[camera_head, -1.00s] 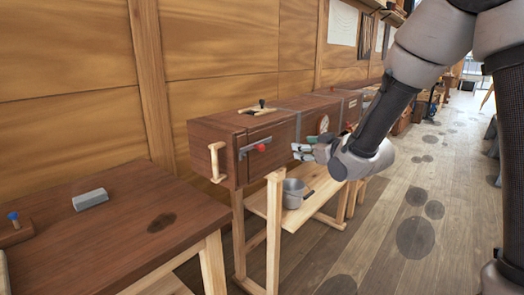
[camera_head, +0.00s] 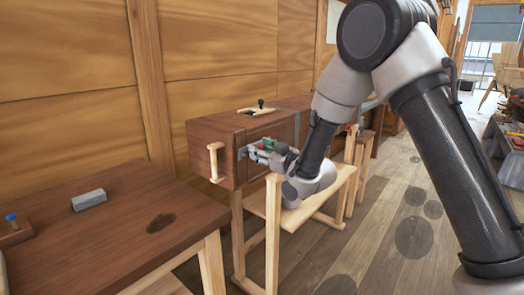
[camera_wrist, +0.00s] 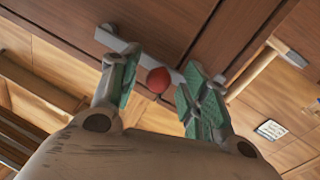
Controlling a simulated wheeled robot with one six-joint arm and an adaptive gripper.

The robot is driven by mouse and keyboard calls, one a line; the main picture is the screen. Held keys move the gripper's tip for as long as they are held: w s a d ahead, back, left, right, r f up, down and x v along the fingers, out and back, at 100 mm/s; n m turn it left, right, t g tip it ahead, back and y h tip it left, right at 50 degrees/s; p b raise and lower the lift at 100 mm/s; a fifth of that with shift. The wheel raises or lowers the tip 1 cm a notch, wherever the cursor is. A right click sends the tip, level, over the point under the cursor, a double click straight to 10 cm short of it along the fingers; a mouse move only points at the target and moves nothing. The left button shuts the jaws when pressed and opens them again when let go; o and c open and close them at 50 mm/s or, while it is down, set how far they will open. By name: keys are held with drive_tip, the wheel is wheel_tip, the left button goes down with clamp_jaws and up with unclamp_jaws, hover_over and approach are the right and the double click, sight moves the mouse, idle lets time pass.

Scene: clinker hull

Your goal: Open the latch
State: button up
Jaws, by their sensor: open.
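The latch is a grey metal bar (camera_wrist: 115,40) with a round red knob (camera_wrist: 158,80), on the front face of a dark brown wooden chest (camera_wrist: 165,20). In the head view the chest (camera_head: 212,137) rests on a wooden stand, and only the left end of the latch bar (camera_head: 242,153) shows clearly. My gripper (camera_head: 263,146) is at the latch. In the wrist view its green-padded fingers (camera_wrist: 157,70) are open, one on each side of the red knob. I cannot tell whether either pad touches it.
A wooden handle (camera_head: 214,162) sticks out at the chest's left end. The stand's pale post (camera_head: 273,235) rises just in front of the chest, close to my wrist. A brown table (camera_head: 110,235) with a grey block (camera_head: 89,199) is at left.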

clamp_jaws()
